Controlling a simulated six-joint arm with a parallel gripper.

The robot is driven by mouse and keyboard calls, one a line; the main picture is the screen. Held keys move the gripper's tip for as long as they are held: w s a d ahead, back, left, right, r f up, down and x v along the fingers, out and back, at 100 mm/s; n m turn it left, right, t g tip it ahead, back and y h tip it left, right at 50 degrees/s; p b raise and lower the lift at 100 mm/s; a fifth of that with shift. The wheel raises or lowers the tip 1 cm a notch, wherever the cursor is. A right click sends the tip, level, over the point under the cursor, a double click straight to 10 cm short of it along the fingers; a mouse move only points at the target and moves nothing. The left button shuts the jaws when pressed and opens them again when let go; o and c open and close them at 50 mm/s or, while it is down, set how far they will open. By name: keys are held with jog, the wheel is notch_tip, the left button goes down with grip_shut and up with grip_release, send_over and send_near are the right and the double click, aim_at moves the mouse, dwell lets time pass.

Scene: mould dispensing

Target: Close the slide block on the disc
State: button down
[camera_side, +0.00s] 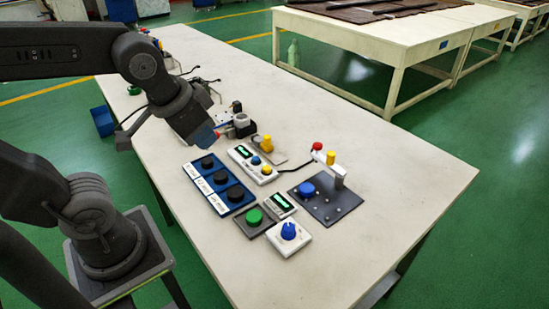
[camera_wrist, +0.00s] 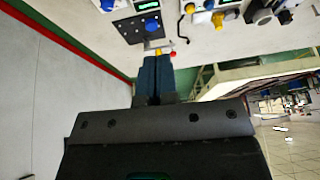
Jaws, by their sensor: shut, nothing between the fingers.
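A round blue disc (camera_side: 307,190) sits on a dark grey plate (camera_side: 345,205) at the right of the bench equipment. A white upright piece (camera_side: 339,172) with a yellow part and a red knob (camera_side: 317,146) stands at the plate's back edge. I cannot tell which part is the slide block. My gripper (camera_side: 207,138) has blue fingers and is shut and empty, left of the plate and above the bench. In the wrist view its fingertips (camera_wrist: 156,59) appear just below the red knob (camera_wrist: 172,54) and yellow part, with the blue disc (camera_wrist: 151,24) further up.
A blue panel with black knobs (camera_side: 220,180), a white box with a display (camera_side: 255,165), a green button (camera_side: 254,216) and a white box with a blue knob (camera_side: 290,238) crowd the middle. The bench's right side (camera_side: 420,180) is clear.

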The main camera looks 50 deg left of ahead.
jog(key=w+a+f+m+g+y, duration=0.1)
jog(key=w+f+y, duration=0.1)
jog(key=w, duration=0.4)
jog(key=w+a+f+g+y, duration=0.2)
jog(key=w, duration=0.4)
jog(key=m+y, duration=0.2)
jog(key=y, duration=0.3)
send_near(268, 141)
jog(key=f, duration=0.5)
jog(key=shift+a, duration=0.35)
jog(key=a, duration=0.3)
jog(key=shift+w+a+f, duration=0.15)
jog(key=shift+w+f, duration=0.05)
jog(key=shift+w, duration=0.2)
jog(key=shift+w+a, duration=0.15)
jog(key=shift+a, duration=0.3)
jog(key=shift+a, duration=0.55)
